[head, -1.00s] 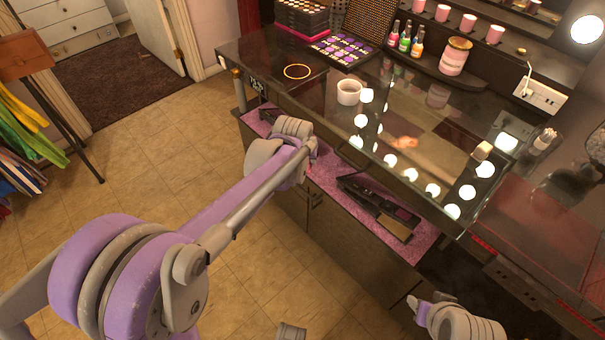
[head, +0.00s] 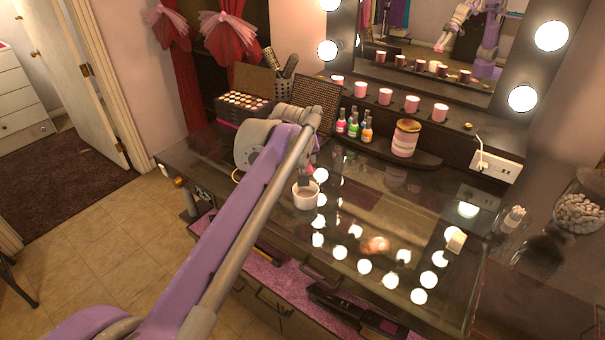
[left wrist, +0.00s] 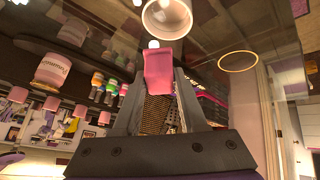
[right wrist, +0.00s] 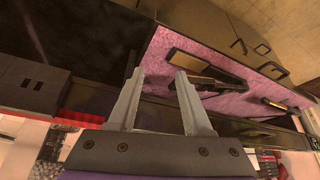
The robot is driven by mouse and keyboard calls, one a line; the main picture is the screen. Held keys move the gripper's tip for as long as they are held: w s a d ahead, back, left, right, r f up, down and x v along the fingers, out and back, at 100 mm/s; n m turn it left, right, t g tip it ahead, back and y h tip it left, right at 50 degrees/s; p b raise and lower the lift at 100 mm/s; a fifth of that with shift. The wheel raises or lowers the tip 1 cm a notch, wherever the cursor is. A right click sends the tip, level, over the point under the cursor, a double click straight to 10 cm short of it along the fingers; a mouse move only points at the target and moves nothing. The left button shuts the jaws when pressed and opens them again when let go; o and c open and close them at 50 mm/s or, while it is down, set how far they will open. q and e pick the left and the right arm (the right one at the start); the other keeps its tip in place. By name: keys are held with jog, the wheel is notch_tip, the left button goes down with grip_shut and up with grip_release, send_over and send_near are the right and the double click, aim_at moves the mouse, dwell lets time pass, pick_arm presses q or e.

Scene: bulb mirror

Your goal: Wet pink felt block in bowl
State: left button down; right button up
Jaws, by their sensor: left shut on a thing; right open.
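My left gripper (head: 307,181) is shut on the pink felt block (left wrist: 158,72), which sticks out past the fingertips in the left wrist view. The small white bowl (head: 306,199) stands on the glass tabletop, just below the gripper in the head view. In the left wrist view the bowl (left wrist: 167,20) is just beyond the block's tip, and I cannot tell if they touch. The bowl's contents are not clear. My right gripper (right wrist: 160,74) is open and empty, seen only in the right wrist view, near the pink-lined drawer.
The open drawer (head: 287,292) holds dark styling tools. The glass right of the bowl is mostly clear.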

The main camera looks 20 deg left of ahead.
pick_arm(q)
jog(key=shift+s+f+b, duration=0.3)
jog(key=shift+f+b, duration=0.35)
jog(key=shift+f, duration=0.1)
notch_tip(320, 180, down, 3)
jog(key=b, duration=0.2)
jog(key=shift+f+b, duration=0.2)
jog(key=shift+b, duration=0.1)
jog(key=shift+f+b, duration=0.85)
jog(key=shift+f, duration=1.05)
pick_arm(e)
notch_tip(320, 180, down, 6)
jog(key=s, duration=0.1)
jog(key=shift+s, duration=0.3)
jog(key=shift+f, duration=0.1)
pick_arm(q)
jog(key=shift+w+r, duration=0.1)
notch_tip(320, 180, up, 7)
jog(key=p, duration=0.5)
jog(key=shift+p, duration=0.3)
pick_arm(e)
notch_tip(320, 180, up, 6)
jog(key=w, duration=0.1)
jog(key=shift+w, duration=0.1)
